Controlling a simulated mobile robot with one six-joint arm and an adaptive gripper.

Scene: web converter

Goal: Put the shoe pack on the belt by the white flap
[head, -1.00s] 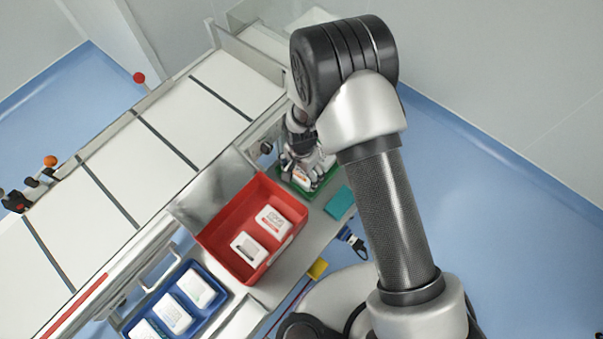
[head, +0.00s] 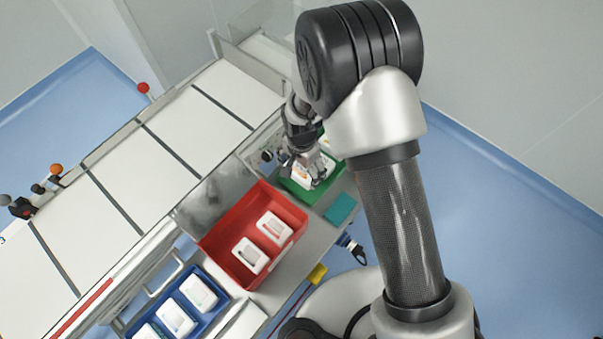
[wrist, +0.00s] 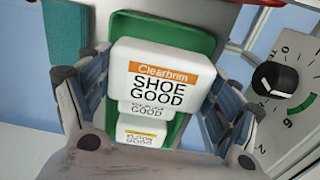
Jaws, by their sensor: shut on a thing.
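The shoe pack (wrist: 163,80) is a white pack with an orange band and the words SHOE GOOD, facing the wrist camera. My gripper (wrist: 155,85) is shut on it, with one finger on each side. In the head view my gripper (head: 308,162) is over the green tray (head: 298,194), at the right end of the bench; the held pack is partly hidden there. More packs (wrist: 146,133) show beyond it in the wrist view. The white belt (head: 150,187) with dark cross strips runs diagonally at the left. I cannot pick out a white flap.
A red bin (head: 220,262) with two white packs and a blue bin (head: 205,317) with several packs stand along the bench. A metal panel (head: 212,198) stands between the red bin and belt. A dial (wrist: 275,82) is close right in the wrist view.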

